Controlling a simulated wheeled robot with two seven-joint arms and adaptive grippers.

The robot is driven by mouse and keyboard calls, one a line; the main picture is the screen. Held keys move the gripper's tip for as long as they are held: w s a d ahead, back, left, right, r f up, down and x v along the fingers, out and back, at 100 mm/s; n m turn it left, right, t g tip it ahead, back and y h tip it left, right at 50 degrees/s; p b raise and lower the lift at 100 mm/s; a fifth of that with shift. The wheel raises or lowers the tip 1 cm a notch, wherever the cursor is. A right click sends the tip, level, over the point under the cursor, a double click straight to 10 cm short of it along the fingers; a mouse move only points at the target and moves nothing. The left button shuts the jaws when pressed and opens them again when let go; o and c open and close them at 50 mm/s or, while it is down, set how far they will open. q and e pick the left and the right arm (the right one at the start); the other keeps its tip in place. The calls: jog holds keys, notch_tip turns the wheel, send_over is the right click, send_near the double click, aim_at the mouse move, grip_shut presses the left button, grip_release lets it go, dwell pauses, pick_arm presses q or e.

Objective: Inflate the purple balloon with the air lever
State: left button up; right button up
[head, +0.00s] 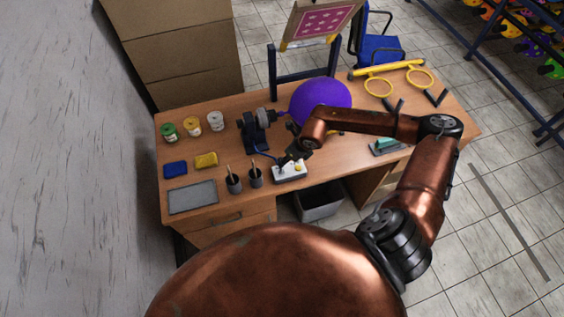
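The purple balloon (322,96) is round and swollen. It sits at the back middle of the table, beside a dark blue pump stand (256,135) whose nozzle points toward it. My arm hides its lower edge. The air lever's white control box (290,173) is at the table's front edge, with a small yellow part on top. My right gripper (284,161) is just above the left part of this box, where the lever appears to be. It covers the lever, so contact and finger opening cannot be made out. My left gripper is not in view.
Two dark cups (234,184) with sticks stand left of the box. Paint jars (193,125), blue and yellow blocks (206,160) and a grey tray (192,197) fill the left side. A pink screen frame (322,20) rises behind. Yellow rings (378,87) lie at right.

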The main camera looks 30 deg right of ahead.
jog(key=p+x, duration=0.2)
jog(key=x, duration=0.5)
jog(key=shift+f, duration=0.25)
jog(key=shift+c, duration=0.6)
grip_shut()
